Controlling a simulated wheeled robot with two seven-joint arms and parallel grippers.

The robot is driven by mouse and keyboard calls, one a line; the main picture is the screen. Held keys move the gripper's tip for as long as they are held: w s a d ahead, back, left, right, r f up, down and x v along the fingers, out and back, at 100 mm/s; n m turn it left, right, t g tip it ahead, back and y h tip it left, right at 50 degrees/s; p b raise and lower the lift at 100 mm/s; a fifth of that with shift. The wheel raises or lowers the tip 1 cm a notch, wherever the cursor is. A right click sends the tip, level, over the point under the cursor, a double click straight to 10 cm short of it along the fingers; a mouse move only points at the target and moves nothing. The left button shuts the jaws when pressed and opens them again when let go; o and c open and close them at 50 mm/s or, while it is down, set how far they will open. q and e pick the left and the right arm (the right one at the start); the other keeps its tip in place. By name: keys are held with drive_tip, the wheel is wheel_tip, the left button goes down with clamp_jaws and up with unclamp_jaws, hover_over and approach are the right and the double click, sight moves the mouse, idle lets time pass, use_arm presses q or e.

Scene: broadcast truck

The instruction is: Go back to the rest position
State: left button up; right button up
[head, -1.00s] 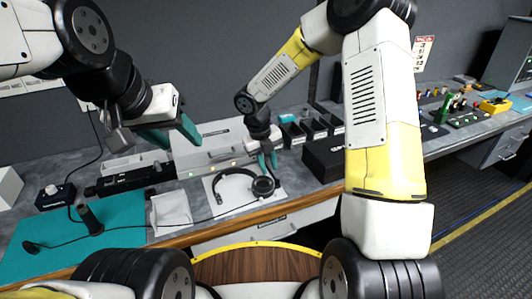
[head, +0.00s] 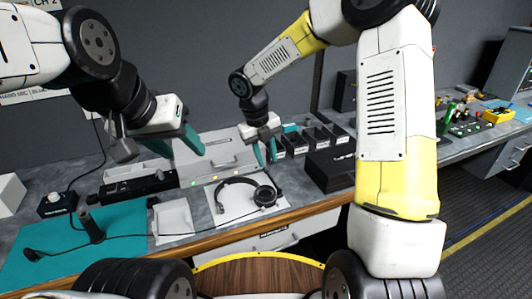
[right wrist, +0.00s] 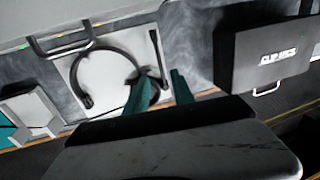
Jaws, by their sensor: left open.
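My left gripper (head: 192,141), with teal fingers, is open and empty in the head view, held above the back of the desk at the left. My right gripper (head: 266,152) is open and empty above the black headset (head: 238,184). The headset lies on a white mat (head: 224,215), with its ear cup below the right fingers. In the right wrist view the two teal fingers (right wrist: 160,92) stand apart, and one overlaps the headset (right wrist: 80,75) in the picture.
A teal mat (head: 120,225) with a microphone (head: 92,227) lies at the left. A black box (head: 330,168) and several dark bins (head: 318,135) stand right of the headset. A control panel (head: 462,122) is farther right.

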drive_tip(key=s+d+r+n+t+y, duration=0.1)
drive_tip(key=s+d+r+n, duration=0.2)
drive_tip(key=s+r+n, duration=0.3)
drive_tip(key=s+d+r+n+t+y, duration=0.1)
drive_tip(key=s+d+r+n, duration=0.3)
drive_tip(key=n, duration=1.1)
drive_tip(key=s+d+r+n+t+y, duration=0.2)
drive_tip(key=s+d+r+n+t, duration=0.1)
drive_tip(key=s+r+n, duration=0.5)
drive_tip(key=s+d+n, duration=0.1)
drive_tip(key=s+n, duration=0.2)
drive_tip(key=s, duration=0.1)
drive_tip(key=shift+d, duration=0.2)
